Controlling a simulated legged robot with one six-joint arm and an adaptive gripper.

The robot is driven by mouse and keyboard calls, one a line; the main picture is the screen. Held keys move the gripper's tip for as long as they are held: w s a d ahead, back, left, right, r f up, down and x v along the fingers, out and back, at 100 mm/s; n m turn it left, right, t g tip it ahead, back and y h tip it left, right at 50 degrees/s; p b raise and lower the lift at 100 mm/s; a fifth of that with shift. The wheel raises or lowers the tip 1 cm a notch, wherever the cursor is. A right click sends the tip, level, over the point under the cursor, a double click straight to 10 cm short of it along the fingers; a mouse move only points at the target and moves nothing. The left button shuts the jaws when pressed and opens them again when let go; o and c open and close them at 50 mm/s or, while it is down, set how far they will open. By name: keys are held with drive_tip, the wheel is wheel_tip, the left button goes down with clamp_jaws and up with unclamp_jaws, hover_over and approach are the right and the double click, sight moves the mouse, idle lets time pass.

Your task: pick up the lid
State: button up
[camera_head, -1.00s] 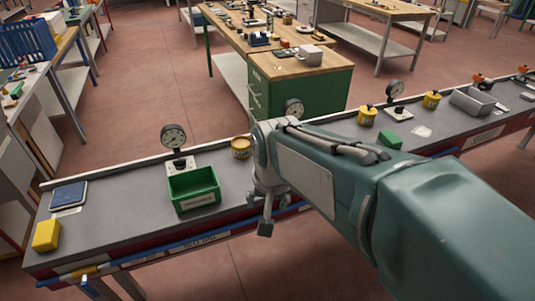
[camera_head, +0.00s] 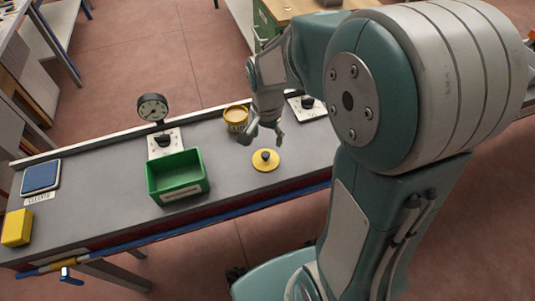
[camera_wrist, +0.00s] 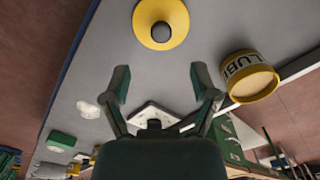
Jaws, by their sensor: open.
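The lid (camera_head: 266,160) is a flat yellow disc with a black knob, lying on the grey bench top (camera_head: 228,188). In the wrist view the lid (camera_wrist: 161,22) is at the top middle, beyond the fingertips and partly cut by the frame edge. My gripper (camera_head: 262,138) is above the bench just behind the lid, apart from it. In the wrist view my gripper (camera_wrist: 160,72) is open, with nothing between its two fingers. A yellow tub (camera_head: 236,118) stands just left of the gripper; its label reads "LUBE" in part in the wrist view (camera_wrist: 248,78).
A green bin (camera_head: 178,178) stands left of the lid, with a dial gauge (camera_head: 153,107) behind it. A blue-topped pad (camera_head: 41,176) and a yellow block (camera_head: 17,228) are at the far left. A plate with a black knob (camera_head: 308,106) lies right of the gripper.

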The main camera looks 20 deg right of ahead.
sight(265, 154)
drive_tip(key=f, duration=0.3)
drive_tip(key=shift+a, duration=0.4)
drive_tip(key=f, duration=0.4)
drive_tip(key=shift+s+d+f, duration=0.1)
drive_tip(key=shift+d+f, duration=0.1)
drive_tip(key=shift+f, duration=0.15)
drive_tip(key=shift+a, duration=0.1)
drive_tip(key=c, duration=1.1)
